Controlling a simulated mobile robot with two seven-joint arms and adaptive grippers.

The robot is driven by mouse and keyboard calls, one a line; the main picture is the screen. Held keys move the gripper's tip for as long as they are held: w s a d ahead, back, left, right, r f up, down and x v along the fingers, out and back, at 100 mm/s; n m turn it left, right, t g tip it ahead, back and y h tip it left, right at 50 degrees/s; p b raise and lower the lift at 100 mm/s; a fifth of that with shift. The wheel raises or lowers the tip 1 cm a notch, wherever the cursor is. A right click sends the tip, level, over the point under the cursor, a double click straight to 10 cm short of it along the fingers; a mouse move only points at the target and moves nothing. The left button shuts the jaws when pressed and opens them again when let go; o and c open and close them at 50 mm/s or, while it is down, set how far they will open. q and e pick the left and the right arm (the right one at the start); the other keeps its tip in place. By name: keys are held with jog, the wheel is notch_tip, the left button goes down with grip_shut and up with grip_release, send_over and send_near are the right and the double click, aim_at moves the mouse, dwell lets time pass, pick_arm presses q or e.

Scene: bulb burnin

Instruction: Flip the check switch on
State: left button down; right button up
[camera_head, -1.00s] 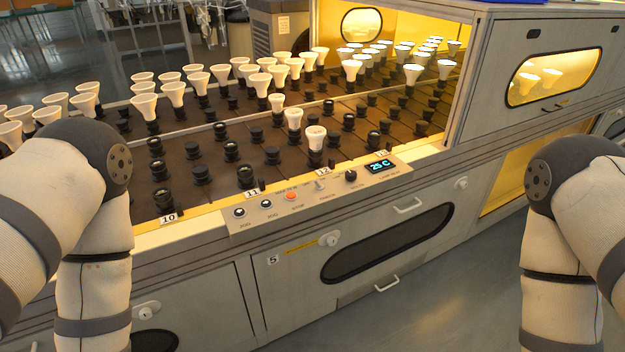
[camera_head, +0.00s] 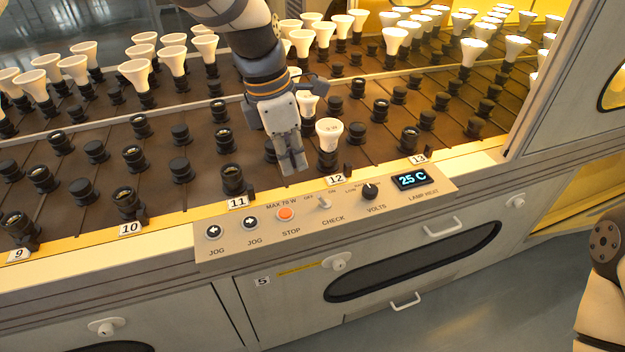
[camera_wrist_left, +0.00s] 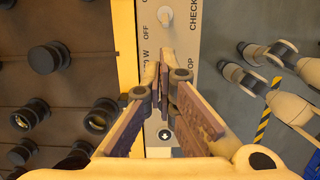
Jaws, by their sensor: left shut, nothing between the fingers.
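The check switch (camera_head: 324,203) is a small pale toggle on the control panel (camera_head: 222,250), between the OFF and ON marks and above the word CHECK. I cannot tell clearly which way its lever leans. In the left wrist view the switch (camera_wrist_left: 165,15) shows at the top, beyond the fingertips. My left gripper (camera_head: 293,166) is shut and empty, pointing down above the panel's back edge, to the left of and behind the switch, apart from it. Its closed fingers also show in the left wrist view (camera_wrist_left: 163,68). My right gripper is out of view.
The panel also has two jog buttons (camera_head: 214,231), an orange stop button (camera_head: 286,214), a volts knob (camera_head: 370,191) and a display reading 25 C (camera_head: 411,180). Behind it stand rows of sockets, some with white bulbs; one bulb (camera_head: 329,132) is close beside my left gripper.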

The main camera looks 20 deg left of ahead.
aim_at(305, 207)
pick_arm(q)
jog(key=f, duration=0.3)
jog(key=d+f, duration=0.1)
jog(key=f, duration=0.2)
jog(key=f+b, duration=0.1)
jog(key=f, duration=0.2)
jog(key=shift+w+d+f, duration=0.25)
jog(key=shift+w+f, duration=0.05)
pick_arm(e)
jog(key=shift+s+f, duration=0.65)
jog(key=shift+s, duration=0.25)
pick_arm(q)
jog(key=shift+a, duration=0.1)
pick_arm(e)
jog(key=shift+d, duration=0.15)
